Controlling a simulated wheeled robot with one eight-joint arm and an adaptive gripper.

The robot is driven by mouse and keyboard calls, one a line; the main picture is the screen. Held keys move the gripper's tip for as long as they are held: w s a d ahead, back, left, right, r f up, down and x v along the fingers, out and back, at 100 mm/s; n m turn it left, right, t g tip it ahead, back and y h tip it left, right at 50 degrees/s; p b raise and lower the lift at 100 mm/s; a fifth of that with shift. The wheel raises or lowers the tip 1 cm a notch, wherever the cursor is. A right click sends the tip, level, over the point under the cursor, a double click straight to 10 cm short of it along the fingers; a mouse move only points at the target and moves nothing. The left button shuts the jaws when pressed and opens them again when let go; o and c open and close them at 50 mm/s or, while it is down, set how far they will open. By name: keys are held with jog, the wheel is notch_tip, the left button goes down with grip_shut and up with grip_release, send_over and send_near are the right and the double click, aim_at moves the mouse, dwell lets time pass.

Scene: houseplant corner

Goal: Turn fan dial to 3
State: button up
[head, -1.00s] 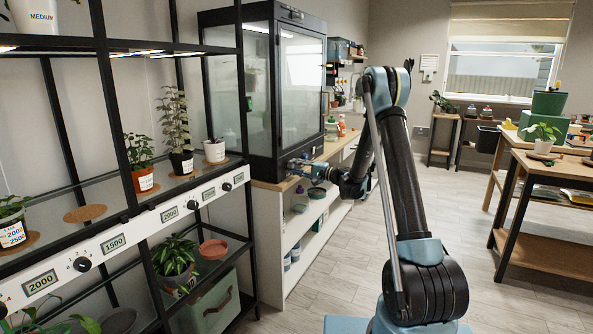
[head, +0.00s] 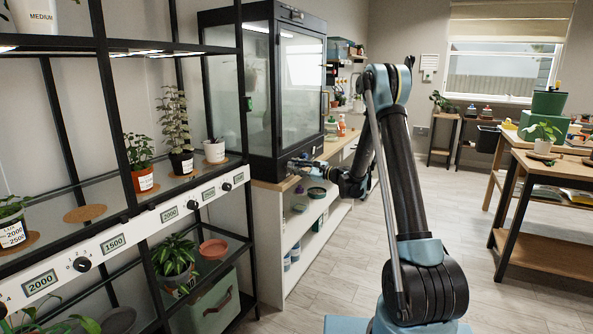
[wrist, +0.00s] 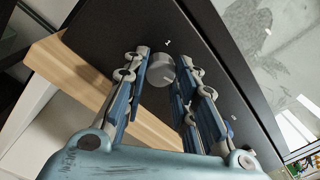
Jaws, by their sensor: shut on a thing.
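The fan dial is a round grey knob (wrist: 161,71) with a pale pointer line, on the black lower front panel (wrist: 105,32) of the glass cabinet in the wrist view. A small white "1" shows above it, and another small white mark lies farther down to the right. My gripper (wrist: 165,66) is shut on the dial, with one finger on either side. In the head view my gripper (head: 291,167) reaches the cabinet's (head: 266,85) lower front edge; the dial is hidden there.
A plant rack with white dial strips (head: 150,222) stands at the left.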

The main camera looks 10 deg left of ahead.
jog(key=shift+o, duration=0.2)
jog(key=m, duration=0.4)
jog(key=shift+m, duration=0.4)
jog(key=shift+c, duration=0.2)
jog(key=o, duration=1.1)
jog(key=shift+w, duration=0.1)
jog(key=v, duration=1.2)
